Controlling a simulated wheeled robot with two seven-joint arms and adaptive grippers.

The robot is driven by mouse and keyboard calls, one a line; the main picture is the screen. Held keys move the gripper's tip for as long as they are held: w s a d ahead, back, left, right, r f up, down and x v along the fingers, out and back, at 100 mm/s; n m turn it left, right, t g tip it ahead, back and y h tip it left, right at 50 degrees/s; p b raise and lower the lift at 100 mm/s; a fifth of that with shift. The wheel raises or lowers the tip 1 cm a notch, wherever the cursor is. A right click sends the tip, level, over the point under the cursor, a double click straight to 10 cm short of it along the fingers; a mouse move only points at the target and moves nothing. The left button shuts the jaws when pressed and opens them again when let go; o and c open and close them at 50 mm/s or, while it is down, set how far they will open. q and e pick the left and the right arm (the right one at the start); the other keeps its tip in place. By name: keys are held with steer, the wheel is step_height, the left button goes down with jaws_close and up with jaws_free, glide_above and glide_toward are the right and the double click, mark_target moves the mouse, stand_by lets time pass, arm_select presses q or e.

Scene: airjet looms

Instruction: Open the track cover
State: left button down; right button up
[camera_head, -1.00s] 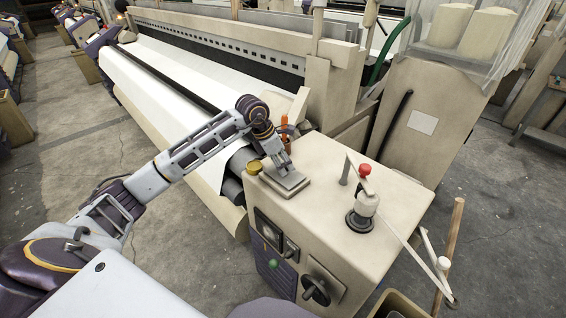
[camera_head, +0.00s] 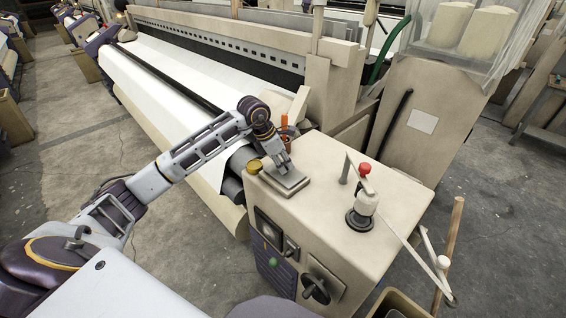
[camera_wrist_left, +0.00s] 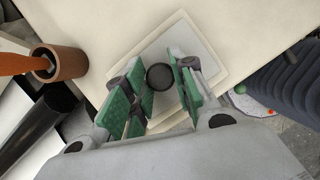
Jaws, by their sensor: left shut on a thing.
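The track cover is a small grey rectangular plate (camera_head: 293,185) on the top of the beige cabinet, near its left edge. In the left wrist view the cover (camera_wrist_left: 193,38) lies flat-looking under my gripper, with a dark round knob (camera_wrist_left: 160,77) on it. My left gripper (camera_head: 286,172) points down onto the cover. In the left wrist view its green-padded fingers (camera_wrist_left: 165,86) stand on either side of the knob, shut on it. The fingers partly hide the cover. My right gripper is not in view.
The beige cabinet (camera_head: 340,175) carries a white post with a red knob (camera_head: 365,169) to the right. A yellow cap (camera_head: 254,166) and an orange handle (camera_head: 284,123) stand close to my gripper. The loom with white cloth (camera_head: 170,90) runs behind.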

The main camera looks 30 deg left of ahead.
arm_select(q)
steer(key=shift+w, duration=0.1)
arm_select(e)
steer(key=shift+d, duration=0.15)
arm_select(q)
steer(key=shift+w+d, duration=0.1)
steer(key=shift+w, duration=0.15)
steer(key=shift+w+d, duration=0.3)
steer(key=shift+w, duration=0.6)
steer(key=shift+w+d+b, duration=0.25)
steer(key=shift+w+d, duration=0.15)
steer(key=shift+w, duration=0.75)
steer(key=shift+w+d+b, duration=0.25)
steer(key=shift+w+d, duration=0.1)
steer(key=shift+w, duration=0.75)
steer(key=shift+w+d+b, duration=0.25)
steer(key=shift+w+d, duration=0.15)
steer(key=shift+w, duration=0.75)
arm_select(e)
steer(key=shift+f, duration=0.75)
arm_select(q)
steer(key=c, duration=1.2)
jaws_free()
steer(key=shift+o, duration=0.2)
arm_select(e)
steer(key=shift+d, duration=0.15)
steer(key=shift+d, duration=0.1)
